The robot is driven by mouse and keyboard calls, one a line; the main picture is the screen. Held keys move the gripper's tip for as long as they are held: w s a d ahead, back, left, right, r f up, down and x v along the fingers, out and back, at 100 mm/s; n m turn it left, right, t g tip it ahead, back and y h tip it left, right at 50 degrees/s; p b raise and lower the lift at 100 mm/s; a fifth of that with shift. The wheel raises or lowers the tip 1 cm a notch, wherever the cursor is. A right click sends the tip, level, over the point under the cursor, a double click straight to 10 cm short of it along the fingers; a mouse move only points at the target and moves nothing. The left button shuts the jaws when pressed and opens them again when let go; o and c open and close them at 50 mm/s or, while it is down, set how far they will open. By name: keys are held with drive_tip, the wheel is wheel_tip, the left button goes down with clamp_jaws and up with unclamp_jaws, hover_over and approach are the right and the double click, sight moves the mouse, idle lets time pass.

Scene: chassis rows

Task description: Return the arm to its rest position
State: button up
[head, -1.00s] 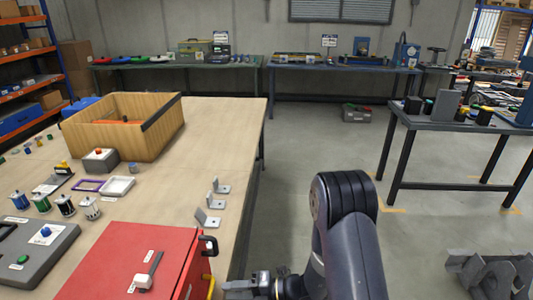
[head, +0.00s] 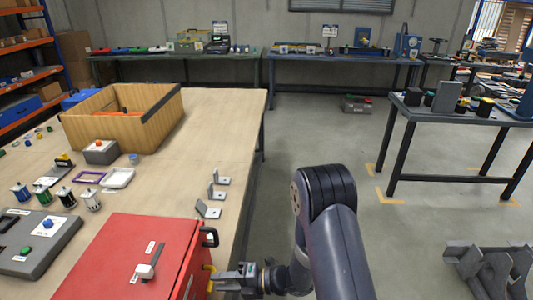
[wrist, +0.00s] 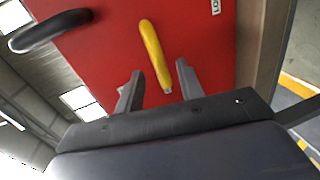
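My gripper (wrist: 159,86) is open in the wrist view, with its two grey fingers apart. A yellow handle (wrist: 152,48) on a red cabinet face (wrist: 95,65) shows ahead, its lower end in line with the gap between the fingers. I see nothing gripped. In the head view my gripper (head: 222,279) is at the right side of the red cabinet (head: 125,250), close beside the yellow handle (head: 209,277). Whether it touches the handle is not clear. My dark arm reaches in from the lower right, bent at its elbow.
The cabinet stands on a wooden table (head: 185,170) with a wooden crate (head: 155,140), several small brackets and motors. A black handle (head: 210,237) juts from the cabinet above my gripper. Clear floor (head: 310,135) lies right of the table. Grey parts (head: 490,265) lie at lower right.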

drive_tip(key=shift+a+f+n+t+b, duration=0.4)
drive_tip(key=shift+a+f+n+b, duration=0.3)
drive_tip(key=shift+n+b, duration=0.4)
drive_tip(key=shift+d+r, duration=0.1)
drive_tip(key=shift+d, duration=0.05)
